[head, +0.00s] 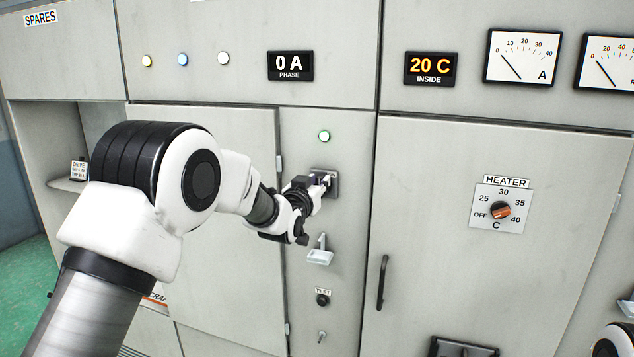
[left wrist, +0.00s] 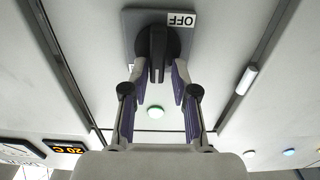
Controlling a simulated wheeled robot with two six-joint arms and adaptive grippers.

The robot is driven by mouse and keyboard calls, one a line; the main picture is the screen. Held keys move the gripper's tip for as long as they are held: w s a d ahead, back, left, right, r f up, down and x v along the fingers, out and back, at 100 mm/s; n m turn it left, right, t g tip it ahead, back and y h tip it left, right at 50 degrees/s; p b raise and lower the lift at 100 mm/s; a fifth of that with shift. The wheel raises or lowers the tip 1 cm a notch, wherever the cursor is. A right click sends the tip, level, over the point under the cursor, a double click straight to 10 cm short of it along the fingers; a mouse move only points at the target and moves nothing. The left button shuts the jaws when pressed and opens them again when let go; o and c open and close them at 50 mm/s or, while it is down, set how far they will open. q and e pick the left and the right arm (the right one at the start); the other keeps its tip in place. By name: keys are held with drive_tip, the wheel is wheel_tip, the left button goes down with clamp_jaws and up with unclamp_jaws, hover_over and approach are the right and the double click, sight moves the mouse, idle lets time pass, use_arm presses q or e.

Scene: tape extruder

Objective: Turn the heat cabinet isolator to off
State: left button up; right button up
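The isolator is a black rotary handle (left wrist: 157,45) on a grey square plate (left wrist: 130,22), upside down in the left wrist view. An OFF label (left wrist: 182,20) sits at one corner of the plate; another label is mostly hidden behind a finger. The handle lies upright in that view, not pointing at OFF. In the head view the plate (head: 333,184) is on the narrow middle panel, largely covered by my left gripper (head: 320,181). In the left wrist view its fingers (left wrist: 160,72) stand either side of the handle, with a narrow gap visible. My right gripper is not seen.
A green lamp (head: 324,136) is above the isolator. A small handle (head: 320,252), a test knob (head: 322,299) and a toggle are below. To the right are a door handle (head: 382,282) and a heater dial (head: 501,210). Displays read 0 A and 20 C.

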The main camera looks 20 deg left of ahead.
use_arm(q)
drive_tip(key=shift+s+d+r, duration=0.1)
drive_tip(key=shift+d, duration=0.05)
clamp_jaws()
drive_tip(key=shift+a+n+b, duration=0.15)
drive_tip(key=shift+n+b, duration=0.6)
drive_tip(key=shift+n, duration=0.05)
drive_tip(key=shift+a+n+b, duration=0.15)
drive_tip(key=shift+n+b, duration=0.55)
drive_tip(key=shift+n, duration=0.1)
drive_tip(key=n+b, duration=0.1)
drive_tip(key=n, duration=0.4)
drive_tip(key=a+f+n+b, duration=0.1)
drive_tip(key=n+b, duration=0.1)
drive_tip(key=n, duration=0.3)
drive_tip(key=f+n+b, duration=0.1)
drive_tip(key=n+b, duration=0.1)
drive_tip(key=n, duration=0.2)
drive_tip(key=shift+a+n, duration=0.2)
drive_tip(key=shift+n, duration=0.2)
drive_tip(key=shift+f, duration=0.1)
